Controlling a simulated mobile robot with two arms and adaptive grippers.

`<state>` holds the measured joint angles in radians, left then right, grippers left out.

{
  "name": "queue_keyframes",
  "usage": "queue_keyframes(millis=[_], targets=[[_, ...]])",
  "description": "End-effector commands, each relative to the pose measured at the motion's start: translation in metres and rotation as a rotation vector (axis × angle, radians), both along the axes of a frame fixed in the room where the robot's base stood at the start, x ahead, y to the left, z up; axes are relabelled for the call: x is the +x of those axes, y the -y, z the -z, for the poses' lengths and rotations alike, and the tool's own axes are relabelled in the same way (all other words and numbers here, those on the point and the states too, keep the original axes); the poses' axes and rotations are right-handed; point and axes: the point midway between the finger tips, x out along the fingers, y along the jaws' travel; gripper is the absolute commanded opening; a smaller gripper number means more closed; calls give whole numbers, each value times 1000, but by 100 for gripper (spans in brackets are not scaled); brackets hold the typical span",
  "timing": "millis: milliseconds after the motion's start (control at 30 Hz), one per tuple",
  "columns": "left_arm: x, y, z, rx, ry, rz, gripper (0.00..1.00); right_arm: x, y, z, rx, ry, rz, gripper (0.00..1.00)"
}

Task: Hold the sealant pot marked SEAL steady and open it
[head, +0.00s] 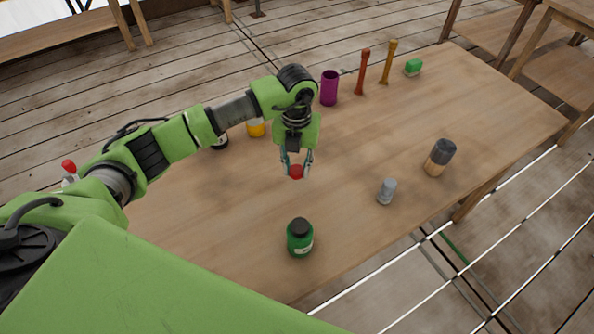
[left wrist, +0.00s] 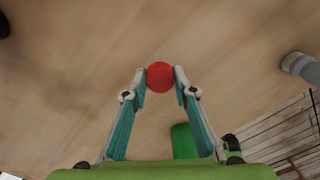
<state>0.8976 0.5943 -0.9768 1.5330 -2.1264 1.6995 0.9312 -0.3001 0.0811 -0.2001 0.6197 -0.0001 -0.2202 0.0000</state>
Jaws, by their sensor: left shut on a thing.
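My left gripper (head: 295,168) is shut on a small round red thing (head: 296,172) over the middle of the table. The left wrist view shows the red thing (left wrist: 160,77) between the fingertips. A green pot (head: 300,241) with a black lid and a pale label stands upright near the front edge, apart from the gripper. A dark pot (head: 220,143) and a yellow pot (head: 256,128) stand behind my left arm, partly hidden. No lettering is readable, so I cannot tell which pot is marked SEAL. My right gripper is not in view.
The wooden table (head: 230,215) also holds a small grey cylinder (head: 387,191), a grey-and-tan cylinder (head: 440,157), a purple cup (head: 329,88), a red tool (head: 363,72), a yellow tool (head: 388,62) and a green block (head: 413,67). The table's middle right is clear.

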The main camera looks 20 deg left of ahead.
Motion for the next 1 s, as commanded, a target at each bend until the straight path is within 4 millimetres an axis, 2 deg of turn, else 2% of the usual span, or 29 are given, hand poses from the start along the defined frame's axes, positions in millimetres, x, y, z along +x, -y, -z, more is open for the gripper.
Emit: queue_keyframes(millis=[100, 200, 333, 733, 767, 800, 1000], targets=[[6, -1, 8, 1, -2, -1, 0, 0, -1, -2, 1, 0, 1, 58], [4, -1, 22, 2, -5, -1, 0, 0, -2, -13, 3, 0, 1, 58], [5, -1, 36, 1, -2, 1, 0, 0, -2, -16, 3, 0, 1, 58], [6, -1, 43, 1, 0, 1, 0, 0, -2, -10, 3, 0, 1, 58], [6, -1, 41, 1, 0, 1, 33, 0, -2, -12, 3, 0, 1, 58], [6, -1, 41, 1, 0, 1, 42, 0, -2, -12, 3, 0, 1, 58], [5, -1, 41, 1, 0, 0, 42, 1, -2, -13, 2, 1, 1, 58]])
